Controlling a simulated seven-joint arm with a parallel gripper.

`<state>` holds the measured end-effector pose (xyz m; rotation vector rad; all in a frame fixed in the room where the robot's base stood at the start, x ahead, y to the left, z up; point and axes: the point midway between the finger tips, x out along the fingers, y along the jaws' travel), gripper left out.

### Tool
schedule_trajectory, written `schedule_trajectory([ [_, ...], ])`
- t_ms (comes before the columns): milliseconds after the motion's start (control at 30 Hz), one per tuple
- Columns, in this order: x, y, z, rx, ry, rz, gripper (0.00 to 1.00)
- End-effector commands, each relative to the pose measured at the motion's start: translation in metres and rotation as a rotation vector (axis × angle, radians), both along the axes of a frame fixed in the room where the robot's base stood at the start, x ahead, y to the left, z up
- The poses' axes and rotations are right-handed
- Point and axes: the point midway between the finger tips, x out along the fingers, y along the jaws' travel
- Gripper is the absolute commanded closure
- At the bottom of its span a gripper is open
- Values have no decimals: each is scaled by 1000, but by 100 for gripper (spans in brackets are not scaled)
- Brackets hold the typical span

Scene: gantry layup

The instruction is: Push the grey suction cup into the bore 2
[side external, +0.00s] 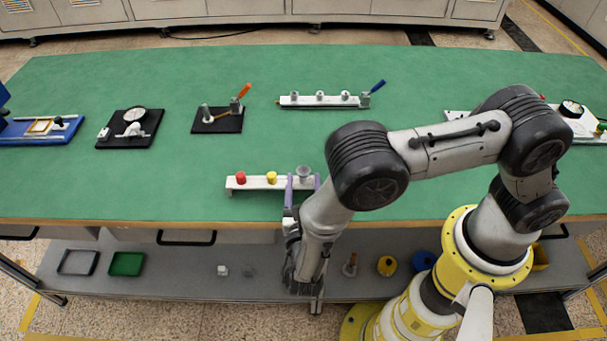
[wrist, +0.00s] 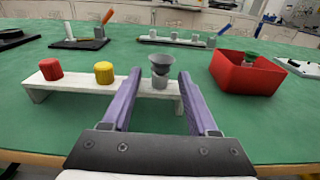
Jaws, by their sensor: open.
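The grey suction cup (side external: 304,172) stands upright at the right end of a low white stand; in the wrist view (wrist: 160,65) it shows a dark flared top above a light grey base. My gripper (side external: 303,181) is open, its two purple fingers (wrist: 158,78) reaching to either side of the cup with visible gaps. A white rail (side external: 310,103) with three upright grey cylinders and a blue lever lies farther back; it also shows in the wrist view (wrist: 178,42). No label tells which place is bore 2.
The white stand (wrist: 75,82) also holds a red cup (wrist: 51,69) and a yellow cup (wrist: 104,72). A red bin (wrist: 243,80) with a green-topped part stands to the right. A black fixture with an orange lever (side external: 218,124) is back left. Green table lies clear between stand and rail.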

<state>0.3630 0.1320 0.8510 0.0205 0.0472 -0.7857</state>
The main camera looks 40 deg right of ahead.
Motion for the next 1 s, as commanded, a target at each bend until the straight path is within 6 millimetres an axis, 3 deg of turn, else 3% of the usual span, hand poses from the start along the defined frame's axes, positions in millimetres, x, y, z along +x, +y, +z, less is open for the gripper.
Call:
schedule_trajectory([
  [333,31,-32,-2,0,0,-3,40],
  [667,37,-37,-2,0,0,1,40],
  [1000,37,-37,-2,-1,1,1,98],
])
